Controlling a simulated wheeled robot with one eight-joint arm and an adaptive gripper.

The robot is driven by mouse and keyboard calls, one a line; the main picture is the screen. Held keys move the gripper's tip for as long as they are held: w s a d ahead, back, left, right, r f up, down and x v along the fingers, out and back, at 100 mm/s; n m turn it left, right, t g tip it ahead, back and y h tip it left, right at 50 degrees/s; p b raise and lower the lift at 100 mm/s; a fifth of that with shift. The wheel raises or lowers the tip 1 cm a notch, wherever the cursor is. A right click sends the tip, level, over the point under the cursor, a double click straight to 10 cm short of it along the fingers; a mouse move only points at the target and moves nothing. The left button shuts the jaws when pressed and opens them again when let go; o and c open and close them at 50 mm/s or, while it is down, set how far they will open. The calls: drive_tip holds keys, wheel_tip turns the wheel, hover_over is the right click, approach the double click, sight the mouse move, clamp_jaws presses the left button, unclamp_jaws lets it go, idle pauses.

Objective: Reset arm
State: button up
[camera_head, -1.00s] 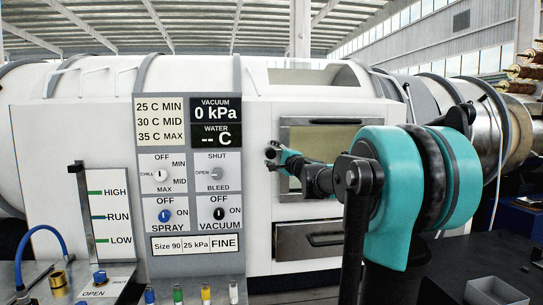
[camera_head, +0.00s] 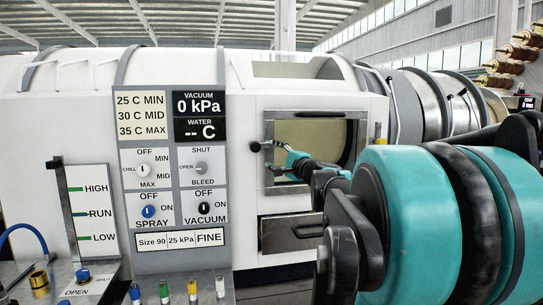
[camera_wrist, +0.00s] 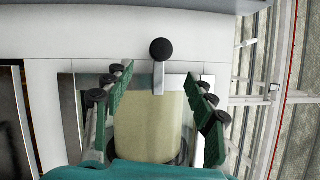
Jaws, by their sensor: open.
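My gripper (camera_head: 280,149) is open in front of the framed window (camera_head: 308,134) of the large white machine. In the wrist view, my gripper's two green-padded fingers (camera_wrist: 162,80) stand wide apart with nothing held between them. A black round knob (camera_wrist: 161,49) on a pale stem lies beyond the fingertips, roughly midway between them. The knob also shows in the head view (camera_head: 255,147), just left of my gripper. Whether a finger touches it cannot be told. My teal and black arm covers the lower right of the head view.
The control panel (camera_head: 171,241) stands left of the window, with dials and switches. A drawer (camera_head: 291,232) is below the window. Several coloured plugs (camera_head: 193,289) stand along the front edge. A level gauge (camera_head: 88,214) and blue hose (camera_head: 25,229) are at the left. Brown spools (camera_head: 518,52) hang at the upper right.

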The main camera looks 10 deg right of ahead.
drive_tip(key=s+a+f+n+g, duration=0.3)
drive_tip(key=s+f, duration=0.1)
drive_tip(key=f, duration=0.5)
drive_tip(key=s+a+f+n+g, duration=0.3)
drive_tip(key=s+f+n, duration=0.1)
drive_tip(key=f, duration=0.5)
drive_tip(key=s+a+f+n+g, duration=0.25)
drive_tip(key=s+a+f, duration=0.2)
drive_tip(key=f, duration=0.35)
drive_tip(key=s+d+f+n+g+h, duration=0.2)
drive_tip(key=s+d+f, duration=0.3)
drive_tip(key=s+f, duration=0.3)
drive_tip(key=s+d+f+n+g+h, duration=0.3)
drive_tip(key=s+d+f+h, duration=0.2)
drive_tip(key=s+f, duration=0.4)
wheel_tip(320, 180, down, 3)
drive_tip(key=shift+s+r+n, duration=0.1)
drive_tip(key=shift+s+n, duration=0.05)
drive_tip(key=shift+n, duration=0.2)
drive_tip(key=shift+a, duration=0.1)
